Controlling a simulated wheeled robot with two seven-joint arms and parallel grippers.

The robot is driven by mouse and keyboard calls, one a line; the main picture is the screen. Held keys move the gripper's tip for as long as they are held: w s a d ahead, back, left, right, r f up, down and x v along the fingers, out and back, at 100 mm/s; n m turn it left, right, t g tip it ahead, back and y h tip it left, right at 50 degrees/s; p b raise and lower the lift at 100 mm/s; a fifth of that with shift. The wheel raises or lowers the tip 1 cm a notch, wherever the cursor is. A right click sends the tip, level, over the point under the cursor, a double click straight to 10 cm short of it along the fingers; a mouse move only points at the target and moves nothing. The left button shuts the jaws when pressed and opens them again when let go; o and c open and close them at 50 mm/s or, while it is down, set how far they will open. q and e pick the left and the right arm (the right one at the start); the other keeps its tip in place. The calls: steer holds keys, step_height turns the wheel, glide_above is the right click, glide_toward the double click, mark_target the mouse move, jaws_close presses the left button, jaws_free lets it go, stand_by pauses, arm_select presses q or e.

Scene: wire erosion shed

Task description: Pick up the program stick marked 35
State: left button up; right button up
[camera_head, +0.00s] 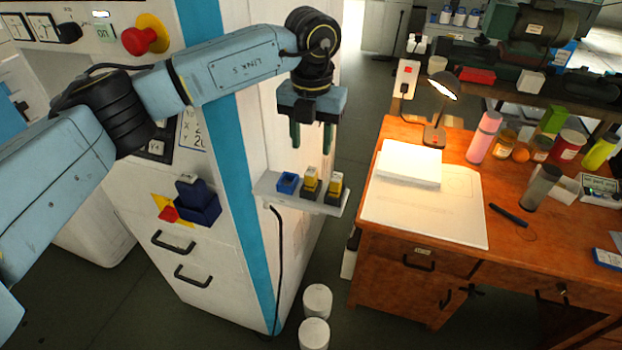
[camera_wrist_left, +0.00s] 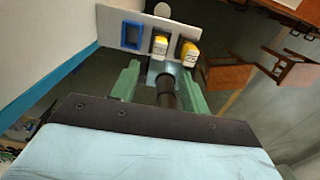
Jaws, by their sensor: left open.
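Two yellow program sticks stand in dark holders on a small white shelf (camera_head: 272,193) on the machine's side. The middle stick (camera_head: 311,176) also shows in the left wrist view (camera_wrist_left: 160,45). The right stick (camera_head: 335,182) shows in the wrist view too (camera_wrist_left: 189,54). Both have pale labels, too small to read surely, so I cannot tell which is marked 35. A blue holder (camera_head: 288,182) at the shelf's left looks empty. My left gripper (camera_head: 312,140) is open and empty above the shelf, its green fingers pointing down, apart from the sticks. My right gripper is not in view.
The white machine (camera_head: 215,255) with a blue stripe stands left of the shelf, with a dark blue block on its front. A wooden desk (camera_head: 400,295) with a lamp (camera_head: 438,100) stands to the right, across a strip of floor. White cylinders (camera_head: 316,300) stand below the shelf.

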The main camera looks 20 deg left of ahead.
mark_target(311, 170)
arm_select(q)
step_height(311, 170, down, 3)
steer(key=shift+r, duration=0.15)
steer(key=f+p, duration=0.1)
steer(key=f, duration=0.3)
steer(key=shift+w+a+f+p, duration=0.1)
steer(key=shift+w+p, duration=0.1)
steer(key=shift+p, duration=0.15)
steer(key=shift+f, duration=0.45)
jaws_close()
